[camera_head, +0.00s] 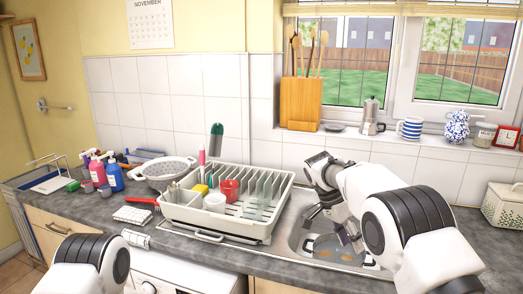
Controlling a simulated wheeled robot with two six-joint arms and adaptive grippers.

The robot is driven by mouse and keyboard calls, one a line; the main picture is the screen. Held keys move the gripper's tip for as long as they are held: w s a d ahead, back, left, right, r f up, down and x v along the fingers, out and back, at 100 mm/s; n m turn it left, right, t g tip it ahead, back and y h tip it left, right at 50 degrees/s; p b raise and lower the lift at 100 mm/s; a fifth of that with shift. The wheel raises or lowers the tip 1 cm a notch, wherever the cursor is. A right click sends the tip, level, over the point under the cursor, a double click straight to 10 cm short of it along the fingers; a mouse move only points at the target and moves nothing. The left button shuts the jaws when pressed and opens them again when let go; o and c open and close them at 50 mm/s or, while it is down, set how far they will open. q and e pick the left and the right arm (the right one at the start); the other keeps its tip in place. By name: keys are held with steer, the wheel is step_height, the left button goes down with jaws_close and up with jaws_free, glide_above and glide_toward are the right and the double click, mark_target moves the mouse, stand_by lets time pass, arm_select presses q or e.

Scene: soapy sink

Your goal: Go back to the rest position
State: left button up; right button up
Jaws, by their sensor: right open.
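My right arm reaches in from the lower right over the steel sink (284,243). My right gripper (338,228) is open and points down into the sink. Below it lies a grey dish or pan with orange-brown spots (328,250), partly behind my gripper; I cannot tell whether they touch. Only a rounded link of my left arm shows at the lower left; my left gripper is out of view.
A white dish rack (232,231) with a red cup (230,190), a white cup (215,203) and a yellow sponge (200,190) stands left of the sink. A white colander (165,170) and soap bottles (114,177) are farther left. The windowsill holds a moka pot (370,117).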

steer(key=s+d+f+n+g+y+b, duration=0.1)
steer(key=s+d+f+g, duration=0.1)
steer(key=s+f, duration=1.05)
steer(key=s+d+f+n+g+y, duration=0.1)
steer(key=s+d+f+n+g, duration=0.15)
steer(key=s+f, duration=1.05)
steer(key=s+a+f+n+t+y, duration=0.1)
steer(key=s+f+n+t+y, duration=0.2)
steer(key=s, duration=0.8)
steer(key=s+a+f+n+t, duration=0.1)
steer(key=s+f+n, duration=0.3)
steer(key=s, duration=0.6)
steer(key=w+n+t, duration=0.1)
steer(key=w, duration=0.1)
steer(key=w+f+n+t, duration=0.1)
steer(key=w, duration=0.1)
steer(key=shift+w+d+f+n+t+b, duration=0.15)
steer(key=shift+w+n+t+b, duration=0.1)
steer(key=shift+b, duration=0.15)
